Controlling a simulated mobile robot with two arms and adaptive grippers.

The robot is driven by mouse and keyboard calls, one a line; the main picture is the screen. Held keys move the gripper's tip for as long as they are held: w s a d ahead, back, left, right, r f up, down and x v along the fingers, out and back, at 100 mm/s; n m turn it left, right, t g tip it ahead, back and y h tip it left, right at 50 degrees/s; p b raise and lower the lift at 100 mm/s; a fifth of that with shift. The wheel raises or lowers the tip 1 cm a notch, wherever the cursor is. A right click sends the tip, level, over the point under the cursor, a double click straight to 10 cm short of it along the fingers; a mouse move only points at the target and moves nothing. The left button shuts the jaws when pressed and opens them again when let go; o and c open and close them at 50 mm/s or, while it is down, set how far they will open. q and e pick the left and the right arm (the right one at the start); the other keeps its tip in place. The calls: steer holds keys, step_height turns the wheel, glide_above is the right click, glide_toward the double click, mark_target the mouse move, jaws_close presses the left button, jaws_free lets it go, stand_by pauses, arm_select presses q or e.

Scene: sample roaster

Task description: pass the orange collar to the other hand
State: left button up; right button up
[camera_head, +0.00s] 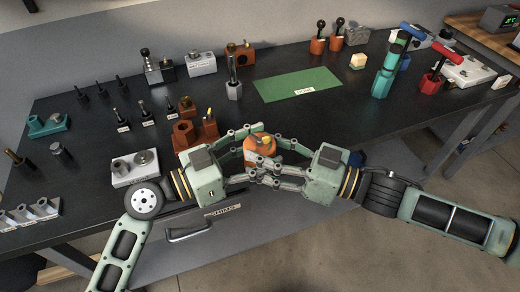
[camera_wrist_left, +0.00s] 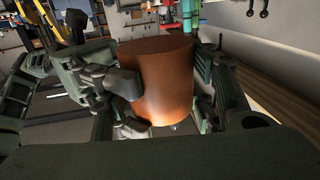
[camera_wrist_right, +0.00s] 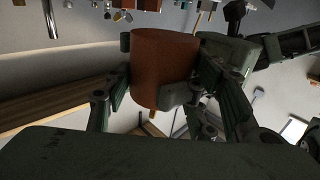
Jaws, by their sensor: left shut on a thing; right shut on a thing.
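The orange collar (camera_head: 260,146) is held between my two grippers, above the front edge of the black bench. My left gripper (camera_head: 247,153) comes in from the left and is shut on it. My right gripper (camera_head: 274,158) comes in from the right and is also shut on it. In the left wrist view the collar (camera_wrist_left: 160,80) fills the middle between the fingers. In the right wrist view the collar (camera_wrist_right: 163,62) sits between the fingers as well. The fingers of both grippers hide parts of its sides.
A green mat (camera_head: 298,85) lies on the bench behind the grippers. Brown blocks (camera_head: 186,133) and a grey block with a round knob (camera_head: 134,168) stand to the left. A green tool (camera_head: 388,72) and a red tool (camera_head: 431,82) stand at right. A drawer handle (camera_head: 190,232) is below.

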arm_select(q)
steer(key=c, duration=0.4)
arm_select(e)
steer(key=shift+r, duration=0.1)
arm_select(q)
steer(key=shift+r, duration=0.1)
steer(key=shift+c, duration=1.4)
arm_select(e)
steer(key=o, duration=1.6)
